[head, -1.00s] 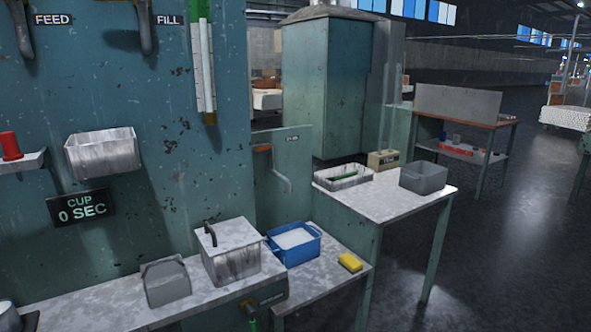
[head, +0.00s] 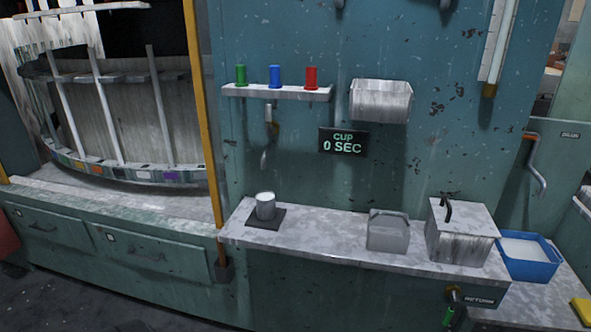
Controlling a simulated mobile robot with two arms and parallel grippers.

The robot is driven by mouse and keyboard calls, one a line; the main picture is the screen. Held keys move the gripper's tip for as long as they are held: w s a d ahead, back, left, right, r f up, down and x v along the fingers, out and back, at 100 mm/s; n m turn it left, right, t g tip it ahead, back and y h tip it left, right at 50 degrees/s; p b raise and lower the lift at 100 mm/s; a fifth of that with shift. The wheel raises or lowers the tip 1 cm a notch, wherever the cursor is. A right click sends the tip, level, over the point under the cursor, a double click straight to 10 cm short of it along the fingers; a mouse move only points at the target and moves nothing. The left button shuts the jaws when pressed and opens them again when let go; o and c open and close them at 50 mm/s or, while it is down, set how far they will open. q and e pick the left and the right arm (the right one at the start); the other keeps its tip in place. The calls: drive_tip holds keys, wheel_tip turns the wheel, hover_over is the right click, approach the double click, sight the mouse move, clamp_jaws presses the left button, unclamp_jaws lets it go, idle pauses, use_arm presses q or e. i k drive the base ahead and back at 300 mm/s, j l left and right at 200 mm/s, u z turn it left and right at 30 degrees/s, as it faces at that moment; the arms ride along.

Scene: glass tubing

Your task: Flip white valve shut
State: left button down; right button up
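I cannot make out a white valve for certain. A curved rail (head: 110,172) at the left carries a row of coloured blocks, one of them a white block (head: 143,175), below upright pale tubes (head: 105,105). A small tap (head: 268,130) hangs under the shelf of coloured cups. A grey lever with an orange-brown pivot (head: 535,165) is on the right panel. A green-handled valve (head: 449,314) sits below the bench. Neither of my grippers is in view.
A bench (head: 330,235) holds a cup on a dark pad (head: 265,212), a grey bin (head: 388,231), a lidded box (head: 460,235) and a blue tub (head: 528,258). A yellow post (head: 203,110) stands left of the wall panel. A "CUP 0 SEC" display (head: 343,143) is on the wall.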

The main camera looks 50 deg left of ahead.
sight(271, 128)
drive_tip(key=j+u, duration=0.2)
drive_tip(key=u, duration=1.35)
